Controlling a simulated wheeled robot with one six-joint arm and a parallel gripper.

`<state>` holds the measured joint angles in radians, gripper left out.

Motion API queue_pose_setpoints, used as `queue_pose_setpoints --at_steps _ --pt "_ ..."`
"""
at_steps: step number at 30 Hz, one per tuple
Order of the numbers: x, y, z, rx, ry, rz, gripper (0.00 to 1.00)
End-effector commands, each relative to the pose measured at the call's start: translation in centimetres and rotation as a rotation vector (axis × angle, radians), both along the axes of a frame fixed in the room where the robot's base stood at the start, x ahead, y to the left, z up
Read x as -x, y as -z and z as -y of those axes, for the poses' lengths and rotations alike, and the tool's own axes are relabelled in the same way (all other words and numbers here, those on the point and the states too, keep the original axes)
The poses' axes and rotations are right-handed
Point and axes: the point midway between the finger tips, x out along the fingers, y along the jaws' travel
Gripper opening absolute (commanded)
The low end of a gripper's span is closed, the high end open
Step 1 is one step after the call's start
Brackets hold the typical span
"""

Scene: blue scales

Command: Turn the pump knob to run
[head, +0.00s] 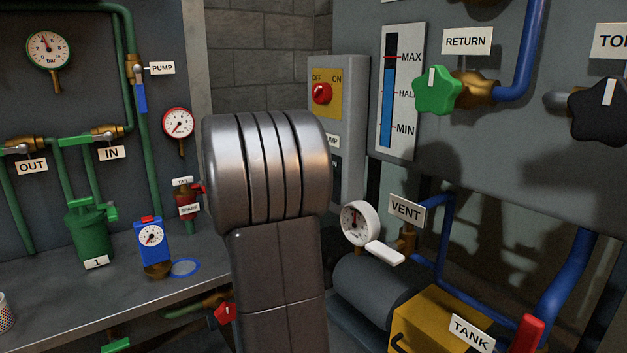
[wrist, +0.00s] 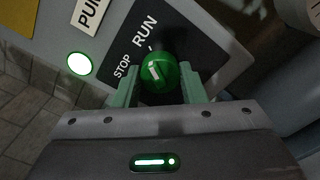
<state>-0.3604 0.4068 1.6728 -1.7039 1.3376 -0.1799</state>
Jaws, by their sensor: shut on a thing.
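The green pump knob (wrist: 160,72) sits on a black plate (wrist: 118,44) lettered STOP and RUN in the wrist view. A white mark shows on the knob's face, and I cannot tell for sure which word it points to. My gripper (wrist: 159,84) is shut on the knob, one finger on each side of it. In the head view my arm covers the knob and my gripper. A round lamp (wrist: 80,64) left of the plate glows pale green.
The grey control box (head: 350,125) carries a red OFF/ON switch (head: 321,93). A level gauge (head: 396,92), a green RETURN valve (head: 436,91) and blue pipes stand to the right. A white dial gauge (head: 359,223) and white VENT lever (head: 384,253) sit below. A workbench (head: 120,305) lies left.

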Motion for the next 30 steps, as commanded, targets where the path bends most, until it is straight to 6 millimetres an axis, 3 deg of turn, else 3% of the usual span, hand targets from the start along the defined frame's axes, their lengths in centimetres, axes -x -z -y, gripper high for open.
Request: queue_pose_setpoints --at_steps 2,3,6,19,30 --pt "0.0 0.0 0.0 -0.002 0.000 0.000 0.15" --pt "0.0 0.0 0.0 -0.002 0.000 0.000 0.39" --pt "0.0 0.0 0.0 -0.001 0.000 -0.001 0.59" --pt "0.5 0.0 -0.8 0.000 -0.002 -0.001 0.59" --pt "4.5 0.0 -6.4 0.000 -0.005 -0.001 0.59"
